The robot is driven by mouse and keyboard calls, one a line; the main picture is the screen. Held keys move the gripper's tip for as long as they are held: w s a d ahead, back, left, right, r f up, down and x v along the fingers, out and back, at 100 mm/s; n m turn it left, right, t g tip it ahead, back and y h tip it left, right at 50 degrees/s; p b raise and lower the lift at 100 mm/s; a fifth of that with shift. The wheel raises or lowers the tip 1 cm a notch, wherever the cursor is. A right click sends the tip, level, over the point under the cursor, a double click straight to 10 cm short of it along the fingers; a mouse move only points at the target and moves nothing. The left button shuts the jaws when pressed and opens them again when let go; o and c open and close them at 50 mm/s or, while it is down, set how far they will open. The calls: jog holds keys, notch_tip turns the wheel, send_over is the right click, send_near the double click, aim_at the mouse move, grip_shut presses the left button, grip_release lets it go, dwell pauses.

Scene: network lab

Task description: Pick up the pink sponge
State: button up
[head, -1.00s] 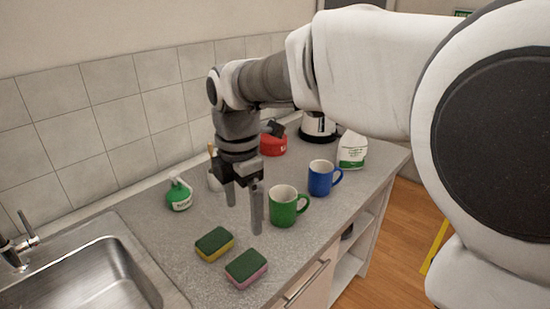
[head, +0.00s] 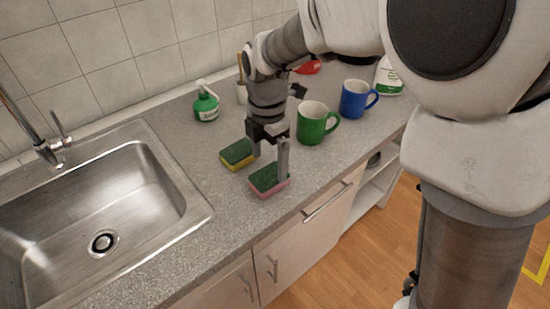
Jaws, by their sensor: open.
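The pink sponge (head: 266,182) has a green scouring top and a pink base. It lies flat on the grey counter near the front edge. My gripper (head: 271,165) points down, open, with its fingertips very near the pink sponge; one finger shows at the sponge's right end and the other at its far left side. I cannot tell whether the fingers touch it. A yellow sponge (head: 236,155) with a green top lies just behind and to the left, close to the left finger.
A steel sink (head: 98,215) with a tap is at the left. A green mug (head: 312,127) and a blue mug (head: 356,101) stand to the right. A green soap bottle (head: 206,105) stands behind. Bare counter (head: 200,250) lies in front of the sponges.

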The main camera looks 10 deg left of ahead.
aim_at(269, 175)
notch_tip(269, 175, down, 5)
jog(key=shift+s+f+b, duration=0.1)
jog(key=shift+f+b, duration=0.05)
jog(key=shift+b, duration=0.35)
jog(key=c, duration=1.3)
jog(key=shift+r, duration=0.7)
notch_tip(269, 175, up, 3)
jog(key=shift+f+p, duration=0.1)
jog(key=shift+p, duration=0.35)
jog(key=s+d+r, duration=0.1)
jog(key=d+r, duration=0.1)
jog(key=d, duration=0.1)
jog(key=s+d+r, duration=0.2)
jog(key=d, duration=0.2)
jog(key=s+d+r, duration=0.2)
jog(key=d, duration=0.1)
jog(key=shift+s+d+r+p, duration=0.15)
jog(key=shift+d+r+p, duration=0.15)
jog(key=shift+r+p, duration=0.1)
